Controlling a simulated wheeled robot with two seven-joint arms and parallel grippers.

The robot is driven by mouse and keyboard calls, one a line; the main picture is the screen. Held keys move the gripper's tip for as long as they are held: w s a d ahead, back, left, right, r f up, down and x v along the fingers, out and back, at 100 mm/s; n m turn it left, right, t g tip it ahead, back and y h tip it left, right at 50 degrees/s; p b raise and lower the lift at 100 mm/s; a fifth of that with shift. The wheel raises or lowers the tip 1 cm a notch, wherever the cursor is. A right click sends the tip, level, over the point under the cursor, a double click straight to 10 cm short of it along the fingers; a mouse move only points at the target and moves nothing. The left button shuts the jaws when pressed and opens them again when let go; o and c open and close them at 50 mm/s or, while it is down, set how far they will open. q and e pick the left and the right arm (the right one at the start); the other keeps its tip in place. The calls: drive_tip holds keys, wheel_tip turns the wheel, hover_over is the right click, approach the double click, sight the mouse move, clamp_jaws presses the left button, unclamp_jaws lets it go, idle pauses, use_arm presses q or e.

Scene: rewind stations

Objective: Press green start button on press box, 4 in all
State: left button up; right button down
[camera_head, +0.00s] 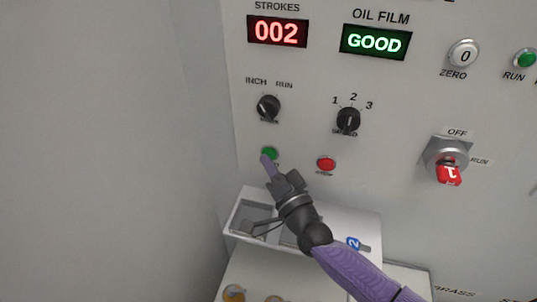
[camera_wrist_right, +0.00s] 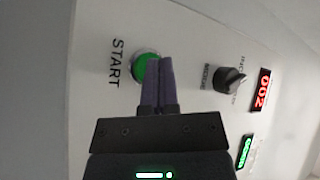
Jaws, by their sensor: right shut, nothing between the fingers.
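The green start button (camera_head: 270,153) is on the pale panel of the press box (camera_head: 300,65), left of a red button (camera_head: 326,164). In the right wrist view the green button (camera_wrist_right: 146,68) shows large beside the word START. My right gripper (camera_head: 266,160) is shut and empty, its purple fingertips at the button's lower left edge in the head view. In the right wrist view the fingertips (camera_wrist_right: 159,60) overlap the button's edge; I cannot tell whether they touch it. The STROKES display (camera_head: 277,31) reads 002. My left gripper is not in view.
Above the buttons are an INCH/RUN knob (camera_head: 268,108) and a three-position knob (camera_head: 348,121). A red-handled OFF/RUN switch (camera_head: 448,172) is at the right. The OIL FILM display (camera_head: 375,42) reads GOOD. A white tray (camera_head: 372,222) juts out below. A bare grey wall (camera_head: 110,150) fills the left.

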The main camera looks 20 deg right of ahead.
drive_tip(key=shift+w+d, duration=0.15)
idle(0.3)
drive_tip(key=shift+s+a+p, duration=0.35)
drive_tip(key=shift+s+a, duration=0.1)
drive_tip(key=shift+s, duration=0.2)
drive_tip(key=s+a+p, duration=0.1)
drive_tip(key=s, duration=0.1)
drive_tip(key=s+a+p, duration=0.1)
drive_tip(key=s, duration=0.1)
drive_tip(key=shift+a, duration=0.4)
drive_tip(key=shift+d, duration=0.15)
idle(2.3)
